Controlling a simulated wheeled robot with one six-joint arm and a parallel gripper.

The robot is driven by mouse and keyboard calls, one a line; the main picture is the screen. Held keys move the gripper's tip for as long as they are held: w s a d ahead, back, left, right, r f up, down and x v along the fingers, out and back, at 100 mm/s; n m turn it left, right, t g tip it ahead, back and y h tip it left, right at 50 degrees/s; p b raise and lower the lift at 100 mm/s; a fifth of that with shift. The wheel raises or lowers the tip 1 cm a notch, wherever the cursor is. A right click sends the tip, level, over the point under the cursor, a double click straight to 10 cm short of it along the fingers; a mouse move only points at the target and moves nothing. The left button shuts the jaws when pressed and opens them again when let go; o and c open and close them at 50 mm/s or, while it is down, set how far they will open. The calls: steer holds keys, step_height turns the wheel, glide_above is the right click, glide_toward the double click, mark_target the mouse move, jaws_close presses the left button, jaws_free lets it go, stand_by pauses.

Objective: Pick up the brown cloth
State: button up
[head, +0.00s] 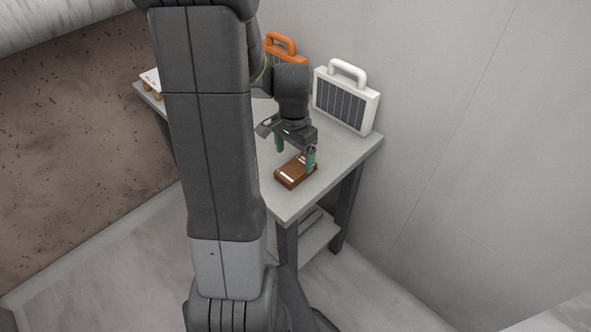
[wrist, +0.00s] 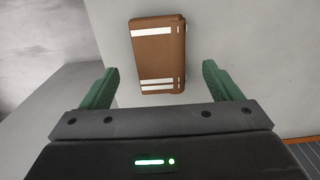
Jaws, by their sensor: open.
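The brown cloth (head: 291,174) looks like a small folded, box-like brown bundle with white stripes. It lies on the grey table near its front corner. In the wrist view the brown cloth (wrist: 158,58) is at the top centre, beyond and between the two green fingers. My gripper (head: 296,152) is open and above the cloth, with one finger in front of part of it in the head view. In the wrist view my gripper (wrist: 157,84) has empty space between its fingers. I cannot tell the exact height of the fingertips over the cloth.
A white case with a dark ribbed panel (head: 345,98) stands at the table's back right by the wall. An orange case (head: 284,48) stands left of it. A small white item on wooden legs (head: 150,82) is at the far left. The table (head: 345,155) is bare right of the cloth.

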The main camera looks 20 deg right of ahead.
mark_target(296, 166)
steer(key=shift+w+d+f, duration=0.1)
steer(key=shift+d+f, duration=0.1)
steer(key=shift+f, duration=0.9)
steer(key=shift+w+d+f, duration=0.1)
steer(key=shift+d+f, duration=0.05)
steer(key=shift+f, duration=0.95)
steer(key=shift+s, duration=0.1)
steer(key=c, duration=1.1)
steer(key=shift+r, duration=5.05)
